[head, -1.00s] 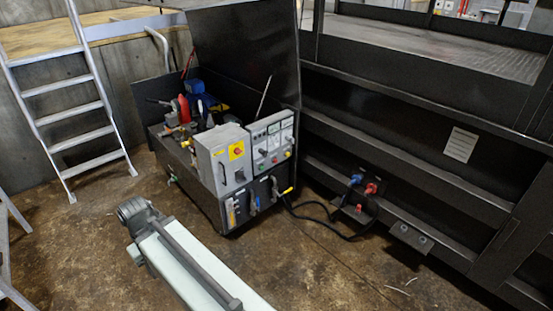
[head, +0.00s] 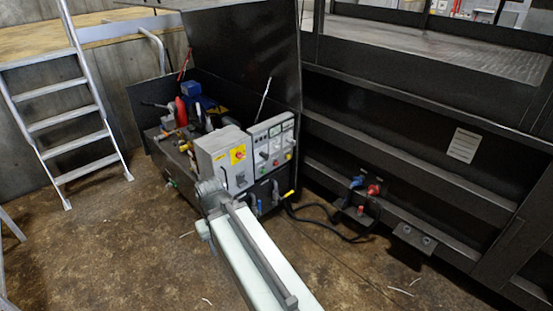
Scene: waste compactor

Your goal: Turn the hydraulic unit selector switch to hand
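The hydraulic unit (head: 165,170) is a black open-lidded cabinet in the middle of the head view. Its light grey control panel (head: 272,135) faces me, with small gauges at the top and several knobs and lamps below. The selector switch is too small to single out, and its setting cannot be read. Left of the panel, a grey box (head: 213,160) carries a red rotary switch on a yellow plate (head: 238,154). My arm reaches up from the bottom, its joint overlapping the box's lower front. My gripper is not visible.
Below the panel are handles, one with a yellow tip (head: 289,194). Black cables (head: 325,212) run across to blue and red connectors (head: 373,190) on the dark compactor (head: 430,150) at right. A ladder (head: 75,120) stands at left. The brown floor in front is mostly clear.

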